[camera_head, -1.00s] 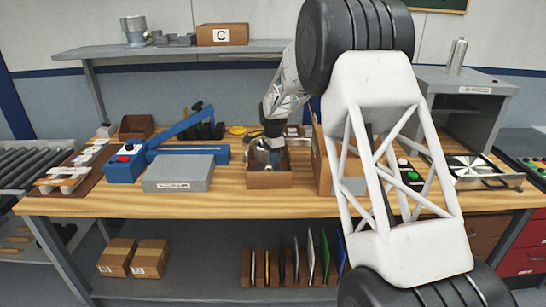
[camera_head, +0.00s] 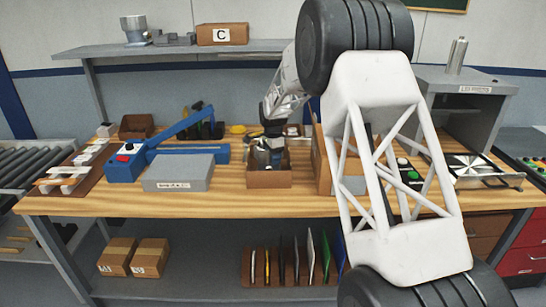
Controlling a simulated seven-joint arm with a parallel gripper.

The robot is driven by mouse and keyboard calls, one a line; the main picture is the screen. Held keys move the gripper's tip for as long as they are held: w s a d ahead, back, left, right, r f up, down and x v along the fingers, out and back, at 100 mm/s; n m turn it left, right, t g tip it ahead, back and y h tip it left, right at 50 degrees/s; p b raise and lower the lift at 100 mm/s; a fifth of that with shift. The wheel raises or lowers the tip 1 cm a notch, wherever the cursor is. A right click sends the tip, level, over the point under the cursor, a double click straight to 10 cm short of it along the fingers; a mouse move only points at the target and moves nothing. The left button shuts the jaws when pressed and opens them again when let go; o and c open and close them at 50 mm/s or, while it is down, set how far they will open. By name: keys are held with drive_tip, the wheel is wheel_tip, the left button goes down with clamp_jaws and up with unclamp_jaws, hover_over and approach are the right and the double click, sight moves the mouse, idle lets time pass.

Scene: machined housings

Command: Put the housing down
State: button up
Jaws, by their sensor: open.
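My gripper (camera_head: 267,154) points down into a small open brown box (camera_head: 269,180) at the middle of the workbench. It is open. Grey metal shows between and around the fingers, just above the box's front wall. I cannot clearly separate a housing from the fingers at this size, and the box wall hides whatever lies lower inside.
A blue lever press (camera_head: 125,165) and a grey block (camera_head: 178,173) stand left of the box. A brown upright panel (camera_head: 322,165) stands close on its right. Bare wood lies in front of the box.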

drive_tip(key=shift+r, duration=0.15)
wheel_tip(320, 180, up, 12)
drive_tip(key=shift+f, duration=0.2)
drive_tip(key=shift+r, duration=0.15)
idle(1.0)
drive_tip(key=s+d+r+n, duration=0.2)
drive_tip(key=s+d+r, duration=0.2)
drive_tip(key=s, duration=0.6)
drive_tip(key=s+d+r+n+t, duration=0.1)
drive_tip(key=s+d+r+n, duration=0.2)
drive_tip(key=s, duration=0.7)
drive_tip(key=s+d+r+n, duration=0.1)
drive_tip(key=s+d+r, duration=0.35)
drive_tip(key=s, duration=0.55)
drive_tip(key=s+d+f+n, duration=0.1)
drive_tip(key=s+f+n, duration=0.1)
drive_tip(key=s, duration=0.9)
drive_tip(key=s+d+f+n+t, duration=0.1)
drive_tip(key=s+d+f+n, duration=0.1)
drive_tip(key=s, duration=0.9)
drive_tip(key=s+d+f+n, duration=0.2)
drive_tip(key=s+n, duration=0.1)
drive_tip(key=s, duration=0.8)
drive_tip(key=shift+f+t, duration=0.25)
drive_tip(key=shift+t, duration=0.05)
